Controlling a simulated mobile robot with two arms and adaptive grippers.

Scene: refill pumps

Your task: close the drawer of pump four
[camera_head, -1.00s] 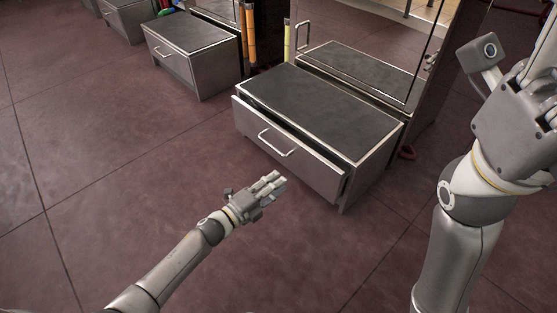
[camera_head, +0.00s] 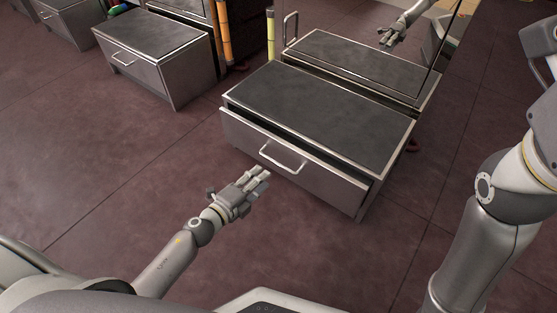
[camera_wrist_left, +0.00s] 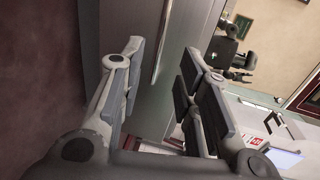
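The nearest pump's low metal cabinet (camera_head: 318,112) has a dark top. Its drawer (camera_head: 325,184) stands a little open, with a dark gap along its upper edge and a bar handle (camera_head: 283,160) in the middle of the front. No number shows, so I cannot tell from a label that this is pump four. My left gripper (camera_head: 262,177) is just in front of the drawer, below and left of the handle. In the left wrist view its two fingers are apart and empty, with the grey drawer front (camera_wrist_left: 178,65) beyond them. My right gripper is out of view.
A second, similar cabinet (camera_head: 160,58) with a shut drawer stands at the back left. Orange and yellow posts (camera_head: 271,35) rise between the two. A mirror-like panel behind the near cabinet reflects an arm. The dark red floor in front is clear.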

